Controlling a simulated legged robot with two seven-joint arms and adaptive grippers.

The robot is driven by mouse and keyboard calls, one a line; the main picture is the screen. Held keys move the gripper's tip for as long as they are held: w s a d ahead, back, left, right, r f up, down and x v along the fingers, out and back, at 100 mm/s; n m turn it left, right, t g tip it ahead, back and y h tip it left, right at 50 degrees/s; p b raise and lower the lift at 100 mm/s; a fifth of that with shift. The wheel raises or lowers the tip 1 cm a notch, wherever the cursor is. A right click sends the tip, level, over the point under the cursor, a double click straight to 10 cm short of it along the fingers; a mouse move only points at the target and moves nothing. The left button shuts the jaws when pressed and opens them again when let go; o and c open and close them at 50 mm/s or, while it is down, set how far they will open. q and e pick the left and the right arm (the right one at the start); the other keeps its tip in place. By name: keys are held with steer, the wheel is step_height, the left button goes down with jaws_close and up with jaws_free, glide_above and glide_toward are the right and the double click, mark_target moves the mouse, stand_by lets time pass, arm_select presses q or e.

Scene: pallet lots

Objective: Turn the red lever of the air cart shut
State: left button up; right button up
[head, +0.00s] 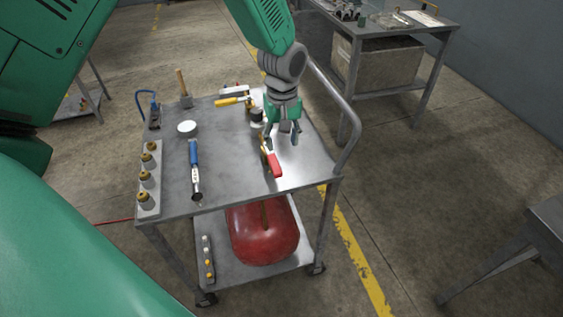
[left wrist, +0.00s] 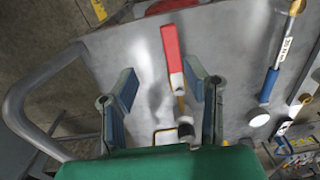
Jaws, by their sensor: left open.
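The air cart (head: 225,170) is a grey metal cart with a red tank (head: 262,235) on its lower shelf. The red lever (head: 275,165) stands near the right side of the cart's top. In the left wrist view the red lever (left wrist: 171,50) points away from the gripper, with its brass valve body below it. My left gripper (head: 281,140) is just above and behind the lever. In the left wrist view the left gripper (left wrist: 160,85) is open, its two fingers on either side of the lever's near end, apart from it. My right gripper is not seen.
On the cart top are a blue-handled tool (head: 194,165), a white round lid (head: 187,128), a yellow-handled valve (head: 230,101), a hammer (head: 183,90) and a rack of brass fittings (head: 149,180). A curved handrail (head: 345,120) borders the right side. A table with a bin (head: 378,65) stands behind.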

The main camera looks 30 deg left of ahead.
arm_select(q)
glide_above(275, 163)
steer(key=d, duration=0.1)
step_height(275, 163, down, 4)
steer(key=shift+f, duration=0.2)
steer(key=a+f, duration=0.1)
steer(key=f, duration=0.2)
steer(key=a+f, duration=0.1)
steer(key=shift+s+a+f, duration=0.1)
steer(key=shift+a+f, duration=0.1)
steer(key=shift+a, duration=0.15)
steer(key=shift+f, duration=0.4)
steer(key=shift+d+f, duration=0.1)
steer(key=shift+d, duration=0.2)
steer(key=d, duration=0.2)
steer(key=shift+d+r, duration=0.35)
steer(key=shift+d, duration=0.15)
steer(key=c, duration=0.4)
steer(key=shift+a, duration=0.25)
jaws_close()
steer(key=shift+a+f, duration=0.1)
steer(key=shift+a, duration=0.95)
steer(key=shift+w+d, duration=0.2)
steer(key=shift+d, duration=0.2)
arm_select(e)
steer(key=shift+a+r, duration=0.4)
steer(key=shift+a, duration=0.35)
